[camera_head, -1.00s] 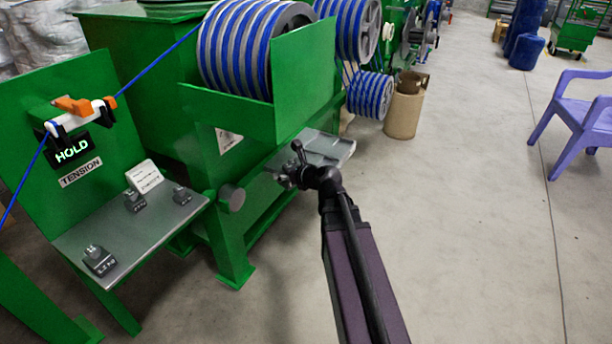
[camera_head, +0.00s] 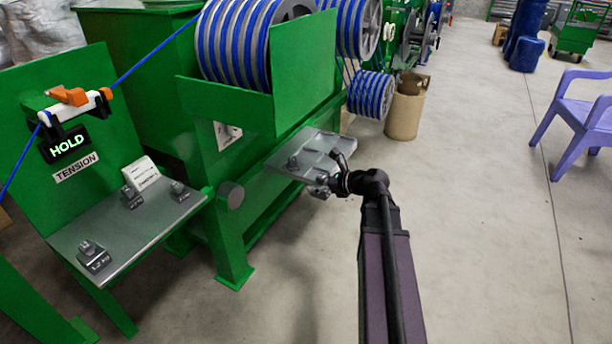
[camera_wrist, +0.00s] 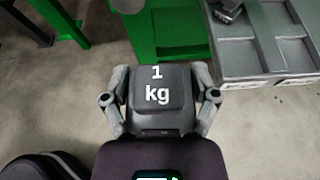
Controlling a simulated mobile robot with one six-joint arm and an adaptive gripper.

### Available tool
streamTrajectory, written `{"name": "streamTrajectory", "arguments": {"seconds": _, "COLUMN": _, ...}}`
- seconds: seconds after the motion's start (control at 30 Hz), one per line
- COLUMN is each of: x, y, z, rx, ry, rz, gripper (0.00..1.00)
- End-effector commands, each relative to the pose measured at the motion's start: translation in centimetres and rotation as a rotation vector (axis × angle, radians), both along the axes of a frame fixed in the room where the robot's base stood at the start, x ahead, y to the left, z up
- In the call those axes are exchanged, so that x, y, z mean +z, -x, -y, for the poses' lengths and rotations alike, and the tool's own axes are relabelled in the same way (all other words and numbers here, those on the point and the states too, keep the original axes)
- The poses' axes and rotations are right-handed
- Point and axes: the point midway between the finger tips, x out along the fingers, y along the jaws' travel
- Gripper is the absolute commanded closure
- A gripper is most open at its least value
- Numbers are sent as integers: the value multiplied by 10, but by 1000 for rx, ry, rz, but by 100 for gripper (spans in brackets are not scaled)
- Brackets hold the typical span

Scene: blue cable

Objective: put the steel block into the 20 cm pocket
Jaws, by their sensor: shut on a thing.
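A dark grey block (camera_wrist: 178,112) marked "1 kg" sits between the two fingers of my gripper (camera_wrist: 161,100) in the wrist view; I take it for the steel block. My gripper (camera_head: 322,188) is shut on it, at the front right edge of the grey pocket tray (camera_head: 318,143) in the head view. In the wrist view the tray (camera_wrist: 237,58) is to the right of the held block, with shallow walled pockets. Marks on its front edge are too small to read. Another small grey block (camera_wrist: 227,8) stands on the tray's far left part.
A grey shelf (camera_head: 97,243) at left bears several small labelled weights and a white card (camera_head: 141,173). Above it a blue cable passes a "HOLD" display (camera_head: 68,146). Green machine frames stand behind the tray. The floor at right is clear up to a purple chair (camera_head: 585,110).

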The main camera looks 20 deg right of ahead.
Motion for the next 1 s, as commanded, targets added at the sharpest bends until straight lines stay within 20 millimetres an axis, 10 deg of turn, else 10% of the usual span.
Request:
{"name": "streamTrajectory", "arguments": {"seconds": 0.67, "x": -1, "y": 7, "z": 9, "rx": 30, "ry": -5, "rz": 11, "gripper": 84}}
{"name": "streamTrajectory", "arguments": {"seconds": 1.0, "x": -4, "y": -21, "z": 17, "rx": 30, "ry": -5, "rz": 11, "gripper": 84}}
